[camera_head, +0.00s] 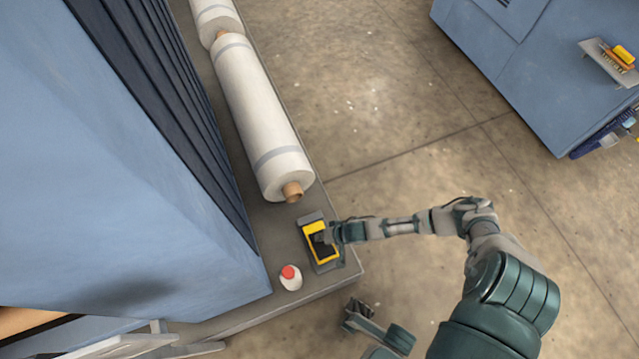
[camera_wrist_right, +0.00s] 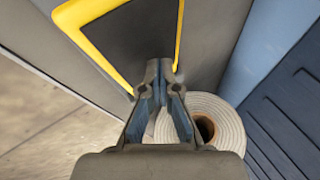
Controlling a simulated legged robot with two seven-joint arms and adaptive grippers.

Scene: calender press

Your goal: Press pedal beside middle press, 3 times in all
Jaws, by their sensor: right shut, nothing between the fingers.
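The pedal (camera_head: 326,262) has a yellow frame around a black pad and sits on the grey ledge beside the blue press (camera_head: 130,190). In the right wrist view the pad (camera_wrist_right: 125,38) and its yellow border fill the top. My right gripper (camera_head: 322,238) is shut and empty, with its fingertips over the pad and hiding part of it. In the wrist view its closed tips (camera_wrist_right: 159,68) are at the pad's edge; I cannot tell whether they touch. My left gripper (camera_head: 357,312) hangs at the bottom of the head view, apart from the pedal; its opening is unclear.
White rolls (camera_head: 255,110) lie on the ledge (camera_head: 340,280) just beyond the pedal. A small white bottle with a red cap (camera_head: 290,277) stands left of the pedal. Another blue cabinet (camera_head: 540,70) is at the upper right. The concrete floor between is clear.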

